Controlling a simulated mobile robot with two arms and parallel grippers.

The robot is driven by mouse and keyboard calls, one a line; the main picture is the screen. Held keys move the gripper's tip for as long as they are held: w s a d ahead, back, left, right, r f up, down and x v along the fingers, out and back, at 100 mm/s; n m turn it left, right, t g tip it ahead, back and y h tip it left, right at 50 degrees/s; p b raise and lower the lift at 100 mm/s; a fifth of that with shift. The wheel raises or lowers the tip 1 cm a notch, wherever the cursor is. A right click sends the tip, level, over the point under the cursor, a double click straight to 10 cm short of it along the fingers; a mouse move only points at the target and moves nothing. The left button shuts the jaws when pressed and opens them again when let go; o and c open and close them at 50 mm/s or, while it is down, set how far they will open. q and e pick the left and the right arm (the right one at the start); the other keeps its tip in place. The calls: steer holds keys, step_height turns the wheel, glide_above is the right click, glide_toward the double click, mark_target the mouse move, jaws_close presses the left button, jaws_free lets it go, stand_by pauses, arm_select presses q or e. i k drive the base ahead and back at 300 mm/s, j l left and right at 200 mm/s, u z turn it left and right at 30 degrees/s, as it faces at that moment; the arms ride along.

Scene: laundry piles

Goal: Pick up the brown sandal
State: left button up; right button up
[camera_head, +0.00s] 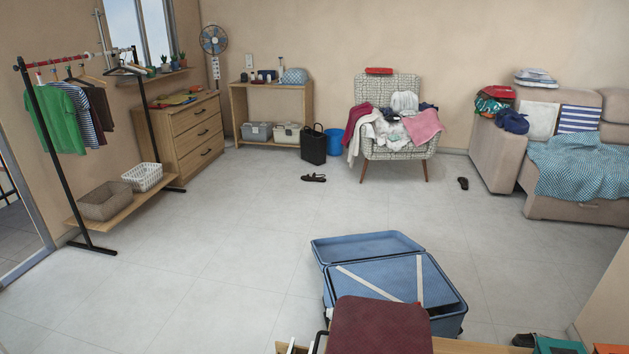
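A dark, strappy sandal (313,178) lies on the grey tile floor in front of the black bag, left of the armchair. A second small dark shoe or sandal (463,183) lies on the floor between the armchair and the sofa. Both look nearly black at this distance, so I cannot tell which is brown. Neither of my grippers shows in the head view.
An open blue suitcase (370,247) is in the foreground, behind a dark red item (380,325) on a wooden surface (470,347). A clothes-laden armchair (390,152), black bag (313,146) and blue bin (334,140) stand behind. A clothes rack (57,165) stands left. Mid-floor is clear.

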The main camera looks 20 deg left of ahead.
mark_target(308, 178)
steer(key=j+u, duration=0.1)
steer(key=u, duration=0.5)
steer(key=i+j+u, duration=0.2)
steer(key=j, duration=0.25)
steer(key=i+j+u, duration=0.15)
steer(key=j, duration=0.3)
steer(key=i+j+u, duration=0.2)
steer(key=j, duration=0.25)
steer(key=i+j+u, duration=0.15)
steer(key=i+j, duration=0.35)
steer(key=i, duration=0.2)
steer(key=i+j, duration=0.2)
steer(key=i, duration=0.2)
steer(key=i+j+u, duration=0.1)
steer(key=i, duration=0.25)
steer(key=i+l+z, duration=0.15)
steer(key=i+z, duration=0.25)
steer(key=i, duration=0.2)
steer(key=i+z, duration=0.35)
steer(key=i, duration=0.2)
steer(key=i+j+z, duration=0.2)
steer(key=i+z, duration=0.2)
steer(key=i, duration=0.2)
steer(key=i+l+u, duration=0.1)
steer(key=i, duration=2.45)
